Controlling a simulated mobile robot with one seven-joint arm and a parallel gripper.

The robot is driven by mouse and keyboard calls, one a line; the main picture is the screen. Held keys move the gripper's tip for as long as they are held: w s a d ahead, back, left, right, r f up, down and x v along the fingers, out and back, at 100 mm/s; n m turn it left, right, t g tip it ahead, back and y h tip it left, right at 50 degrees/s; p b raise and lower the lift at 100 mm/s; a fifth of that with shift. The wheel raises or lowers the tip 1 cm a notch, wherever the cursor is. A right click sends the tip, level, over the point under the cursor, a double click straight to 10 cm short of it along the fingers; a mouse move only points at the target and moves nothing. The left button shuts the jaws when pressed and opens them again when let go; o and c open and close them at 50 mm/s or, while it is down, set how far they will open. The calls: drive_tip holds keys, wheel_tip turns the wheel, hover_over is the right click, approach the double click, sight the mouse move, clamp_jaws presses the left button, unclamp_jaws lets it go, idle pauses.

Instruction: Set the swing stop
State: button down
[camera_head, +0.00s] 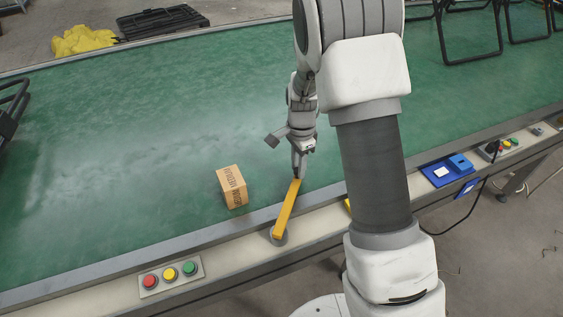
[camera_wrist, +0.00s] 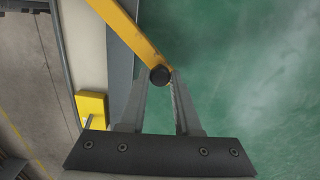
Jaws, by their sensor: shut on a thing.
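The swing stop is a yellow bar (camera_head: 287,209) on a round grey pivot (camera_head: 279,238) on the near rail of the green conveyor. Its free end reaches over the belt edge. In the wrist view the yellow bar (camera_wrist: 127,28) runs from the top left to a dark round knob (camera_wrist: 160,75) at its end. My gripper (camera_head: 298,176) is at that free end. In the wrist view the fingertips of my gripper (camera_wrist: 160,80) close on the knob from both sides. The contact is small and partly hidden in the head view.
A cardboard box (camera_head: 232,187) sits on the green belt (camera_head: 120,150) left of the bar. A button panel (camera_head: 171,275) is on the rail at left. A blue device (camera_head: 447,170) is at right. Black folding frames (camera_head: 468,35) stand at the far right. A yellow block (camera_wrist: 92,108) is on the rail.

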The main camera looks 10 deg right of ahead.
drive_tip(key=s+d+m, duration=0.1)
drive_tip(key=s+d+m+p, duration=0.1)
drive_tip(key=d, duration=0.1)
drive_tip(key=s+d+m, duration=0.1)
drive_tip(key=shift+d+r+m, duration=0.15)
drive_tip(key=shift+d+m, duration=0.25)
drive_tip(key=s+d+m+p, duration=0.3)
drive_tip(key=s+m, duration=0.3)
drive_tip(key=s, duration=0.2)
drive_tip(key=shift+d, duration=0.85)
drive_tip(key=c, duration=0.6)
unclamp_jaws()
wheel_tip(320, 180, up, 17)
drive_tip(key=p, duration=0.5)
drive_tip(key=shift+p, duration=0.3)
drive_tip(key=shift+r, duration=0.1)
